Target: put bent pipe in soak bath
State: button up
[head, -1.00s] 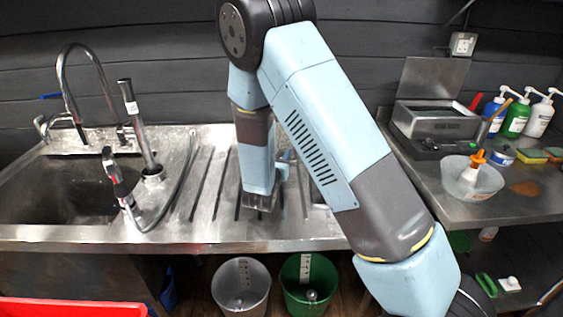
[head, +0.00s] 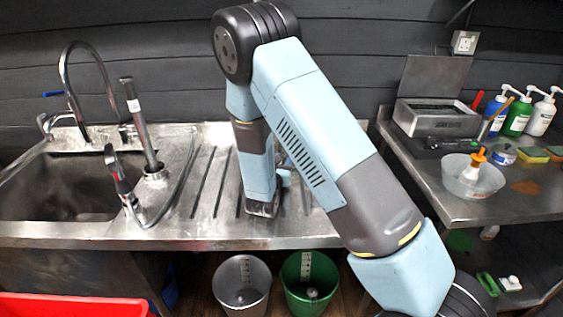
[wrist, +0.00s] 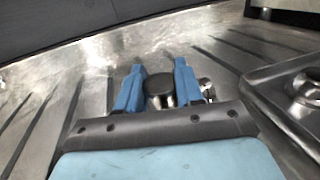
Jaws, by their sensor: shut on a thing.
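My gripper (wrist: 158,85) points down over the ribbed steel drainboard, and its blue fingers are shut on a metal piece with a dark round end, which I take as the bent pipe (wrist: 160,87). A small shiny metal part shows just right of the right finger in the wrist view. In the head view my gripper (head: 263,207) is low at the drainboard's front part, and the pipe is mostly hidden by my arm. I cannot tell whether the pipe touches the drainboard. The open-lidded steel box on the right bench appears to be the soak bath (head: 437,122).
A sink (head: 70,190) with taps and a spray hose (head: 120,180) is at left. Grey (head: 241,285) and green (head: 310,285) buckets stand below. The right bench holds a clear bowl (head: 472,178), pump bottles (head: 517,115) and sponges. A red bin edge (head: 75,306) is at front left.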

jog(key=shift+s+f, duration=0.25)
jog(key=shift+f, duration=0.4)
jog(key=o, duration=1.1)
jog(key=shift+s+f, duration=0.1)
jog(key=shift+r, duration=0.45)
jog(key=v, duration=1)
jog(key=shift+s+a+r, duration=0.2)
jog(key=shift+a+r, duration=0.1)
jog(key=shift+r, duration=0.05)
jog(key=shift+s, duration=0.4)
jog(key=shift+r, duration=0.15)
